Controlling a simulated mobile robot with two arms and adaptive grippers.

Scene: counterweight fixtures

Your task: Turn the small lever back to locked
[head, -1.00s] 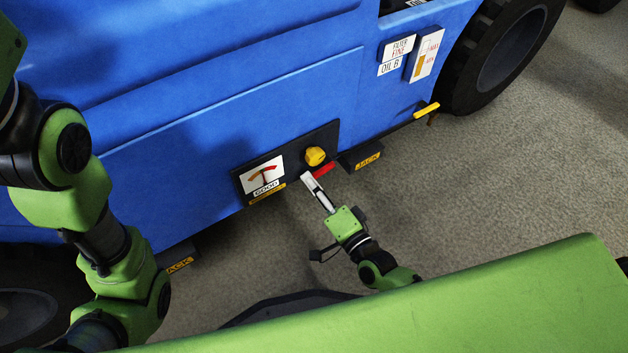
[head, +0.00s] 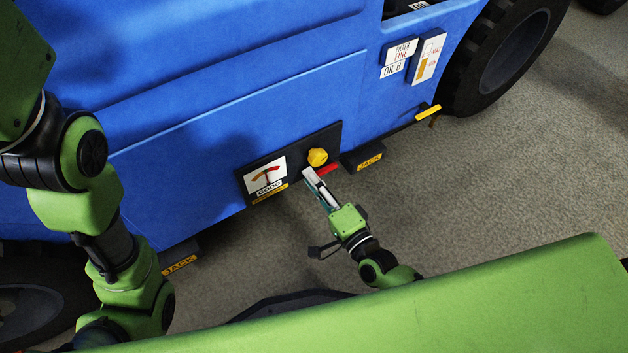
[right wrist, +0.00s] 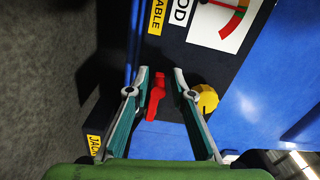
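The small red lever (head: 327,169) sticks out at the lower edge of the dark panel on the blue machine, below the yellow knob (head: 317,157). In the right wrist view the red lever (right wrist: 155,97) lies between the two fingers of my right gripper (right wrist: 161,72), with a gap on each side. The fingers are open and appear not to touch it. In the head view the right gripper (head: 309,173) is close beside the lever, partly covering its left end. My left arm shows at the left; its gripper is out of view.
A gauge plate (head: 266,176) marked GOOD is left of the yellow knob. The knob (right wrist: 207,98) is close to the right finger in the wrist view. JACK blocks (head: 369,161) jut from the machine's lower edge. Bare floor (head: 480,190) lies to the right.

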